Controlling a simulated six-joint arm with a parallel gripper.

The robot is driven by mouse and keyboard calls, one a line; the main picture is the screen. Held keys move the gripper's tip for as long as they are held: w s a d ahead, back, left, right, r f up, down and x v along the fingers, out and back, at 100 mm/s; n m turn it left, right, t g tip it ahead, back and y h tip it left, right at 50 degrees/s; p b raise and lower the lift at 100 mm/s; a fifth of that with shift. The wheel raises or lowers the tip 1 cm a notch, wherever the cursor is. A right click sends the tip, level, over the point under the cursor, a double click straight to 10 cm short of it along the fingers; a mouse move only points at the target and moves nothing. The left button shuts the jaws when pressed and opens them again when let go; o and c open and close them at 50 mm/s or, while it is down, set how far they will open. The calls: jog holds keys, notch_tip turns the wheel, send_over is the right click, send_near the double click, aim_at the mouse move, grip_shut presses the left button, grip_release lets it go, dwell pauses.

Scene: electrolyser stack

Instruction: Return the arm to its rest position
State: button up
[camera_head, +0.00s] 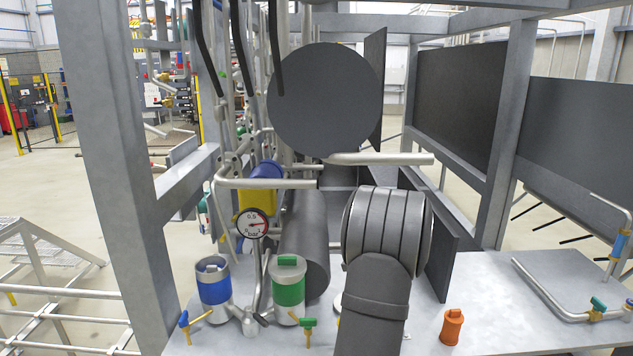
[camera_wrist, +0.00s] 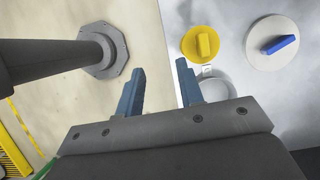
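My gripper (camera_wrist: 160,66) shows in the wrist view with its two blue-grey fingers apart. The gap between the fingers is empty. Pale floor and the edge of a light panel lie beyond the fingertips. In the head view, a dark grey arm section of mine rises at the bottom centre, in front of the worktop. My gripper cannot be made out in that view. No rest mark or cradle is visible.
A yellow knob (camera_wrist: 201,44) and a blue-handled knob (camera_wrist: 272,43) lie right of the fingers. The head view shows a pressure gauge (camera_head: 252,223), a blue-banded canister (camera_head: 214,290), a green-banded canister (camera_head: 288,292) and an orange part (camera_head: 451,327). The right worktop (camera_head: 480,285) has free room.

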jog(key=shift+s+a+f+n+g, duration=0.4)
jog(key=shift+a+f+n, duration=0.25)
jog(key=shift+n, duration=0.3)
jog(key=shift+s+a+f+n+g, duration=0.3)
jog(key=shift+s+a+f+n, duration=0.3)
jog(key=shift+n, duration=0.35)
jog(key=shift+w+r, duration=0.1)
jog(key=shift+w, duration=0.05)
jog(key=o, duration=1)
jog(key=shift+w+a, duration=0.1)
jog(key=shift+a, duration=0.05)
jog(key=shift+c, duration=0.2)
jog(key=o, duration=0.5)
jog(key=w+a+r+h, duration=0.1)
jog(key=w+a+r, duration=0.3)
jog(key=a+r, duration=0.1)
jog(key=shift+w+a+t, duration=0.15)
jog(key=shift+a+t, duration=0.25)
jog(key=shift+a, duration=0.15)
jog(key=w+a+r+m+t+h, duration=0.1)
jog(key=w+a+r+m+t, duration=0.1)
jog(key=a+r, duration=1.1)
jog(key=w+a+r+m+t, duration=0.1)
jog(key=a+r+m+t, duration=0.15)
jog(key=a+r, duration=1.1)
jog(key=a+x, duration=0.1)
jog(key=x, duration=1.2)
jog(key=shift+a+n, duration=0.3)
jog(key=shift+n, duration=0.05)
